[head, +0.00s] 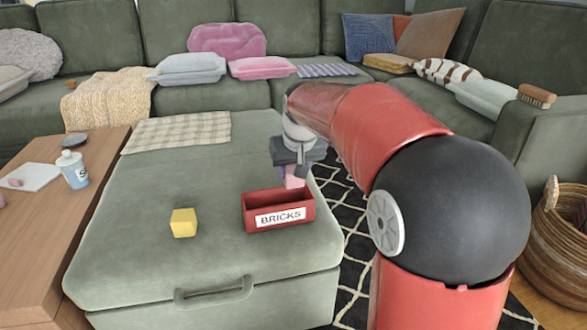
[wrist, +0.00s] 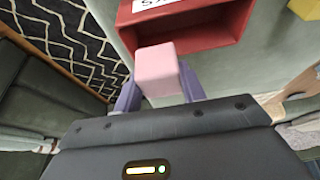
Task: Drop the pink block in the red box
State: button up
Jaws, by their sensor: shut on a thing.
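The pink block (head: 293,179) is held in my gripper (head: 292,174), above the back right part of the red box. The pink block also shows in the wrist view (wrist: 158,68), between the two purple-grey fingers of my gripper (wrist: 158,92), which are shut on it. The red box (head: 250,215) is open at the top, has a white "BRICKS" label, and sits on the green ottoman. In the wrist view the red box (wrist: 205,42) lies just beyond the block. Its inside is partly hidden, and the exact gap between block and rim is hard to tell.
A yellow block (head: 183,223) sits on the green ottoman (head: 130,230), left of the box. A checked cloth (head: 180,131) lies at the ottoman's back. A wooden table (head: 30,235) with a bottle (head: 72,169) stands at left. A woven basket (head: 555,245) stands at right.

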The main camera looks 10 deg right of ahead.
aim_at(294, 184)
jog(key=shift+f+b, duration=1.3)
jog(key=shift+f, duration=0.85)
jog(key=o, duration=1.1)
jog(key=shift+c, duration=0.2)
jog(key=shift+r, duration=0.1)
jog(key=p+v, duration=0.2)
jog(key=v, duration=0.5)
jog(key=shift+r, duration=0.3)
jog(key=shift+s, duration=0.15)
